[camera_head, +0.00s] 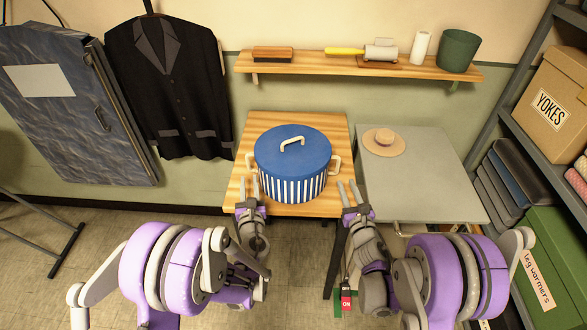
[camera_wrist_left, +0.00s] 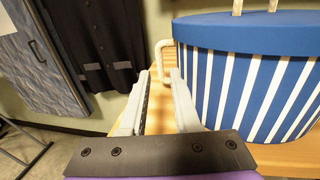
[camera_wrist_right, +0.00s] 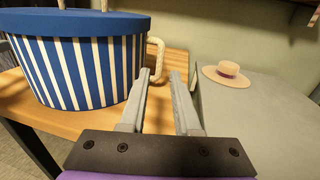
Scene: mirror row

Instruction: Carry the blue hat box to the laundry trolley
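The blue hat box (camera_head: 292,165) has a blue lid with a cream handle on top, blue-and-white striped sides and a cream loop handle on each side. It stands upright on a wooden table (camera_head: 312,124). My left gripper (camera_head: 249,184) is open and empty just in front of the box's left loop handle (camera_wrist_left: 158,60), which appears between its fingertips in the left wrist view. My right gripper (camera_head: 348,188) is open and empty near the right loop handle (camera_wrist_right: 157,55), its fingers pointing toward it. I cannot make out a laundry trolley in any view.
A grey table (camera_head: 440,180) with a straw hat (camera_head: 384,142) adjoins on the right. A wall shelf (camera_head: 310,63) with a brush, roller and green bin is above. A shelving rack (camera_head: 480,130) stands far right, and a dark jacket (camera_head: 165,90) hangs left.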

